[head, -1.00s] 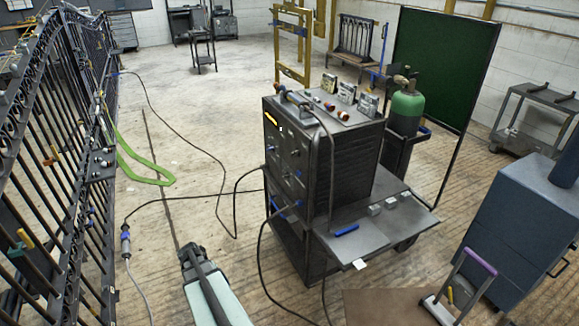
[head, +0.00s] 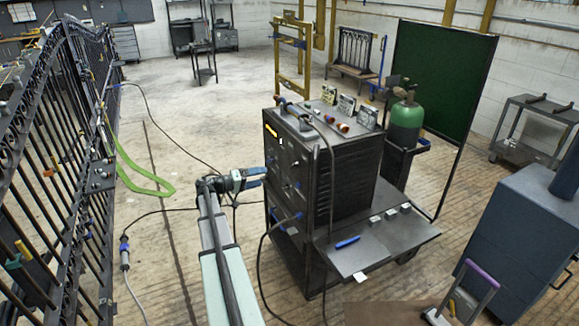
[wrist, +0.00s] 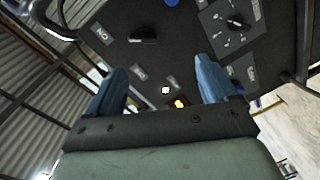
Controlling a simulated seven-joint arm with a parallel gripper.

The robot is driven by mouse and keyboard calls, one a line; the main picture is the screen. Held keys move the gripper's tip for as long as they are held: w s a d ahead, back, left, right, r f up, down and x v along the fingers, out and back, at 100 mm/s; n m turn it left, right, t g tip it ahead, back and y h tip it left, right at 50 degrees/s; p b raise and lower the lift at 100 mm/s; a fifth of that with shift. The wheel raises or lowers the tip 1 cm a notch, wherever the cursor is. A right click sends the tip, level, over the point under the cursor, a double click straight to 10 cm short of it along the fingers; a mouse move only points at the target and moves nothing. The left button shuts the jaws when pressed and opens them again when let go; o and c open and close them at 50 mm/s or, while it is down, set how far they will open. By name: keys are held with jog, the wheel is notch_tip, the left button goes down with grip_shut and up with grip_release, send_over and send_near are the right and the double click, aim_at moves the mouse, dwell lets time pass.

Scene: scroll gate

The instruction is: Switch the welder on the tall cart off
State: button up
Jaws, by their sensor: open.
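The welder (head: 345,165) is a dark box with a louvred side on the tall cart (head: 400,240). Its front panel faces left, with a yellow mark (head: 271,131) near the top. My gripper (head: 262,177) is open and empty, its blue fingers pointing at the panel; contact cannot be told. In the wrist view the panel (wrist: 190,50) fills the space ahead. A black knob (wrist: 142,41) and a second knob (wrist: 237,21) show beyond the fingers.
Cables run along the floor left of the cart, one close behind my gripper. A black iron gate (head: 60,170) stands at left. A green gas cylinder (head: 406,122) stands behind the welder. A blue cabinet (head: 520,240) is at right. Open floor lies between gate and cart.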

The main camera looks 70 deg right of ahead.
aim_at(294, 165)
jog(key=s+d+r+m+g, duration=0.1)
jog(key=s+d+r+m, duration=0.1)
jog(key=s+d, duration=0.7)
jog(key=shift+s+d+m+h, duration=0.25)
jog(key=shift+s+m+h, duration=0.15)
jog(key=shift+s+m, duration=0.25)
jog(key=shift+w, duration=0.1)
jog(key=shift+c, duration=0.5)
jog(key=c, duration=1)
jog(key=shift+o, duration=0.2)
